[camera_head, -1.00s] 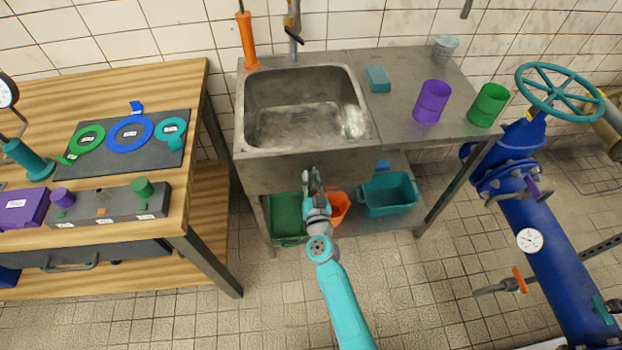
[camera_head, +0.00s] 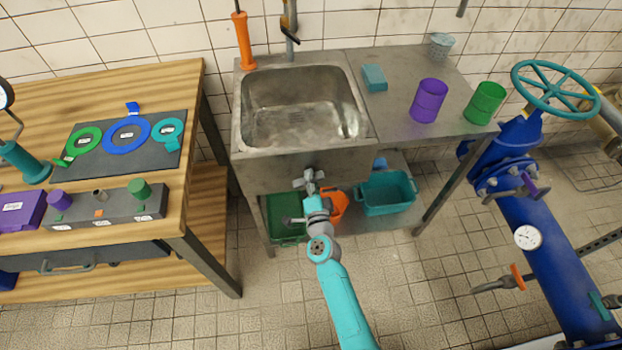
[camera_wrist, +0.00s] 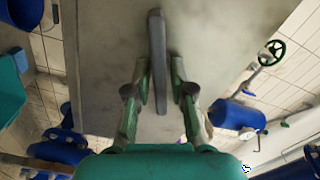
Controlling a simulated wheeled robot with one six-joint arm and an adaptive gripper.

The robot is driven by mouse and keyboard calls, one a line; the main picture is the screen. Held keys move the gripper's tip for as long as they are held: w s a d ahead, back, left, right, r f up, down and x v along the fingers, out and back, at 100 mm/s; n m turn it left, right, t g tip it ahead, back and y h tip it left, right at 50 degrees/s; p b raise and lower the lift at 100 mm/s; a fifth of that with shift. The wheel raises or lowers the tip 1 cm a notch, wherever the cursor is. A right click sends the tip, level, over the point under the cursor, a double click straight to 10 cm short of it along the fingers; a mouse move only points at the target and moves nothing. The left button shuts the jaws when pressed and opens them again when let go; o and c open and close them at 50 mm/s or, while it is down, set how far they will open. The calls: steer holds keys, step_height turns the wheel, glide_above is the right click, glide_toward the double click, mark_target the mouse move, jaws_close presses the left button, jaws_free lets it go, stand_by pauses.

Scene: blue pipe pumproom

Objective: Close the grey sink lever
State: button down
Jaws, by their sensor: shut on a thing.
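The metal sink (camera_head: 300,105) is set in a steel counter with a plain front panel (camera_head: 270,175). My gripper (camera_head: 311,179) is at that front panel, below the basin. In the wrist view, the grey sink lever (camera_wrist: 156,35) is a long narrow bar standing out against the grey panel. My gripper's green fingers (camera_wrist: 160,75) are on both sides of the bar, and the gripper is shut on it. The basin shows no splash of water.
A green bin (camera_head: 283,222), an orange container (camera_head: 336,205) and a teal bin (camera_head: 387,193) are on the shelf below. A purple can (camera_head: 428,101) and a green can (camera_head: 484,103) stand on the counter. A wooden workbench (camera_head: 185,85) is at left, blue pipework (camera_head: 545,245) at right.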

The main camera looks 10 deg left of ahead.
steer(key=shift+f+m, duration=0.15)
steer(key=shift+m, duration=0.85)
steer(key=shift+f+m, duration=0.1)
steer(key=shift+m, duration=0.9)
steer(key=c, duration=1.2)
jaws_free()
steer(key=v, duration=1.2)
steer(key=shift+d, duration=0.1)
